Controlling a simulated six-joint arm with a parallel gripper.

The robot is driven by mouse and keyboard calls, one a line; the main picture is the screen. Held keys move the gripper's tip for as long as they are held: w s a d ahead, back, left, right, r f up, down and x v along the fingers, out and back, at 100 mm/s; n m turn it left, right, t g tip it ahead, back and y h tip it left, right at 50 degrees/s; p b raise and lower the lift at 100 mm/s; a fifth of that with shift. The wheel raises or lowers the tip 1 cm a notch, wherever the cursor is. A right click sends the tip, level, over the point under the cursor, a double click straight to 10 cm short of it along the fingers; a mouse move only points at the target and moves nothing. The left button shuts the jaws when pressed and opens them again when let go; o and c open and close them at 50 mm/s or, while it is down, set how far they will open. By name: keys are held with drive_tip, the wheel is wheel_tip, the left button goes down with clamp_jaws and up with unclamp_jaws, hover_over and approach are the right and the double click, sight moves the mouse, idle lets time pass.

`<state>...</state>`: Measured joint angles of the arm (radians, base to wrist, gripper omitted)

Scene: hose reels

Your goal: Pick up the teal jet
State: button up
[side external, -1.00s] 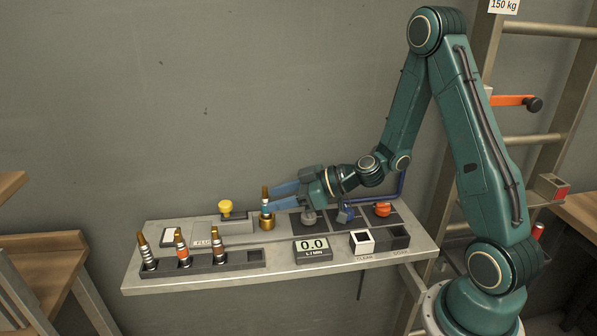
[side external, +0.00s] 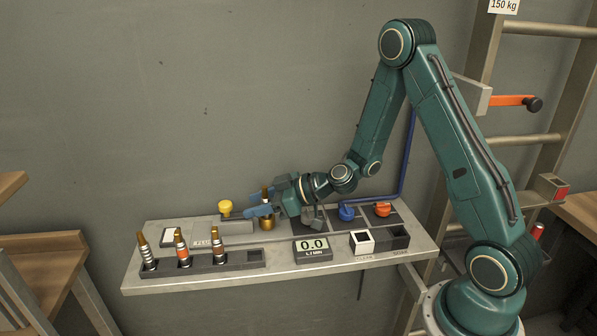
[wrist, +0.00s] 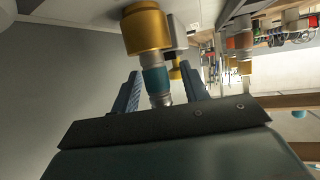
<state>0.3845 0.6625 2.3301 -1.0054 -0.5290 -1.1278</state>
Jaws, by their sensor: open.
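The teal jet stands upright in a brass socket (side external: 267,224) on the bench. In the side view only its brass tip (side external: 265,191) shows clearly above my gripper (side external: 257,211); the fingers hide its teal part. In the wrist view the jet's teal band (wrist: 155,80) and silver section lie between my two blue fingers. The brass socket (wrist: 147,31) shows at the top there. My gripper is open, with a finger on each side of the jet. A gap shows between the teal band and the fingers.
A dark rack (side external: 215,264) holds jets with white, orange and brown bands; its right slot is empty. A yellow knob (side external: 226,207) stands just left of the socket. Blue (side external: 346,212) and orange (side external: 382,209) valves, a 0.0 meter (side external: 313,246) and two bins stand to the right.

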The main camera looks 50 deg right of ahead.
drive_tip(key=shift+c, duration=0.3)
clamp_jaws()
drive_tip(key=shift+r, duration=0.1)
idle(0.4)
wheel_tip(320, 180, up, 20)
idle(0.9)
idle(0.4)
